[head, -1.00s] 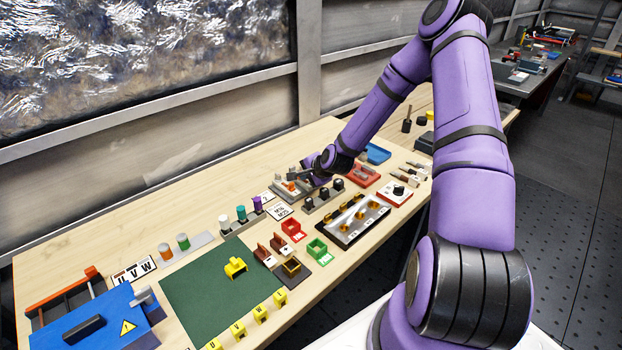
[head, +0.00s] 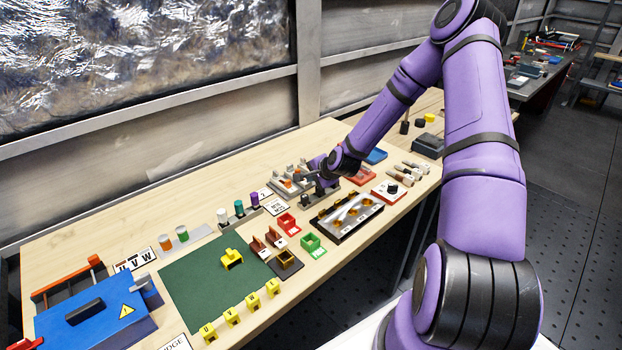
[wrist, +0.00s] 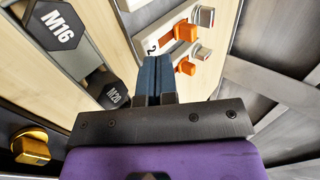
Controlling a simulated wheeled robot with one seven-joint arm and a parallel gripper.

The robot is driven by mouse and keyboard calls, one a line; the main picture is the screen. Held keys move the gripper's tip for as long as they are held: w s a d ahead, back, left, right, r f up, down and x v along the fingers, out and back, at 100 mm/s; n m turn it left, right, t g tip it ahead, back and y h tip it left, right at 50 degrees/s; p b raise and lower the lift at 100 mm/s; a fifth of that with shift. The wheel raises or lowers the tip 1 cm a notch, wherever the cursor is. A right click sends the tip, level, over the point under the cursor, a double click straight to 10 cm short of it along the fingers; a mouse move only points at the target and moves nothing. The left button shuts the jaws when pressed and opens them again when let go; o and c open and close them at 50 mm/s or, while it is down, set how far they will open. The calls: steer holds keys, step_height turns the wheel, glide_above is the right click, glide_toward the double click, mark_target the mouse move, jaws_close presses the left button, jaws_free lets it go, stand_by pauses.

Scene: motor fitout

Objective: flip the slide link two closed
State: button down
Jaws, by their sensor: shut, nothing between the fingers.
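A pale slide-link unit marked "2" (wrist: 172,35) has orange slide pieces (wrist: 184,32) with grey metal ends in the wrist view. In the head view the orange and grey slide links (head: 287,182) stand near the back of the bench. I cannot tell which piece is link two. My gripper (wrist: 150,62) is shut and empty, its dark blue fingers together, just beside the unit's edge near the "2". Whether the tips touch it is unclear. In the head view my gripper (head: 312,178) is just right of the links, its tips partly hidden.
Black hex sockets marked M16 (wrist: 58,28) and M20 (wrist: 112,95) stand close to my gripper. A terminal tray with metal bars (head: 347,214), a red bin (head: 287,224) and a green bin (head: 313,245) lie nearer the front. Clear bench lies left of the links.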

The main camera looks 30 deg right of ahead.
steer(key=v, duration=0.8)
steer(key=shift+s+r, duration=0.2)
steer(key=shift+s, duration=0.15)
steer(key=shift+d, duration=0.1)
steer(key=s+a+r+n+g+h, duration=0.1)
steer(key=s+a+r+n, duration=0.25)
steer(key=r, duration=0.45)
steer(key=s+a+r+n+g+h, duration=0.1)
steer(key=s+a+r+n+g, duration=0.1)
steer(key=s+r+n, duration=0.4)
steer(key=s+a+r+n+g+h, duration=0.1)
steer(key=s+a+r, duration=0.2)
steer(key=r, duration=0.6)
steer(key=s+a+r+n, duration=0.1)
steer(key=s+r, duration=0.2)
steer(key=s, duration=0.3)
steer(key=s+a+r+n, duration=0.2)
steer(key=s+r, duration=0.2)
steer(key=s, duration=0.3)
steer(key=s+a+r+n+y, duration=0.1)
steer(key=s+a+r+n, duration=0.1)
steer(key=s+r, duration=0.2)
steer(key=s, duration=0.2)
steer(key=shift+s, duration=0.35)
